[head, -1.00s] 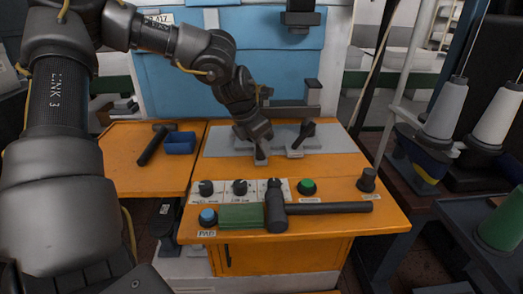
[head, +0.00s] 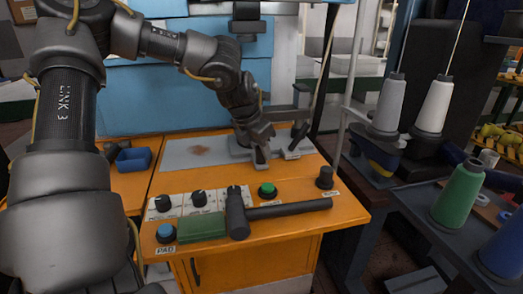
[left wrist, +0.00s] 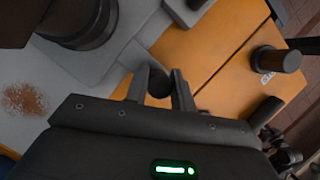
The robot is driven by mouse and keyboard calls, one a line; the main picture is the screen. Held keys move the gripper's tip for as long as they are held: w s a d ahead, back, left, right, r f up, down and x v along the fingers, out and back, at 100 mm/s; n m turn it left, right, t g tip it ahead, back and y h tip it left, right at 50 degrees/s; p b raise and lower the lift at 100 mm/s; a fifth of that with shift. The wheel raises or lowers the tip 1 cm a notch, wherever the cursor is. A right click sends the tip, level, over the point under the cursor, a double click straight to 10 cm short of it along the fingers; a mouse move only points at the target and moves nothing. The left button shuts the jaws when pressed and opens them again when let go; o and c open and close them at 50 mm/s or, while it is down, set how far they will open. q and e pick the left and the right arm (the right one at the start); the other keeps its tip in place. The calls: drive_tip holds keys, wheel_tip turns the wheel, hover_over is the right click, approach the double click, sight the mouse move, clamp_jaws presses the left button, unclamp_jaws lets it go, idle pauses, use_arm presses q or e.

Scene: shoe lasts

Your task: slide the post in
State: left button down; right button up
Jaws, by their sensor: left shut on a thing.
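The grey metal post (head: 287,115) stands on the light plate (head: 180,154) at the back of the orange bench, with a horizontal arm and a base. My left gripper (head: 262,160) is low over the plate at the post's left side. In the left wrist view, my fingers (left wrist: 160,95) are closed on a dark round piece (left wrist: 158,82) beside the grey metal body (left wrist: 115,45). How this piece joins the post is partly hidden by my gripper. A dark stick (head: 299,134) leans just right of the gripper. My right gripper is not in view.
A black knob (head: 325,177) stands at the right. A blue bin (head: 133,159) is at the left. Thread cones (head: 434,105) stand right of the bench.

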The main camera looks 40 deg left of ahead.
use_arm(q)
drive_tip(key=c, duration=1.2)
unclamp_jaws()
drive_tip(key=shift+w+d, duration=0.15)
drive_tip(key=shift+d, duration=0.05)
drive_tip(key=shift+a, duration=0.1)
drive_tip(key=shift+s+r, duration=0.2)
drive_tip(key=shift+r, duration=0.3)
drive_tip(key=p+v, duration=0.1)
drive_tip(key=v, duration=0.9)
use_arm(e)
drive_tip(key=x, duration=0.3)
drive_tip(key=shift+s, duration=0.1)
use_arm(q)
drive_tip(key=shift+f, duration=0.1)
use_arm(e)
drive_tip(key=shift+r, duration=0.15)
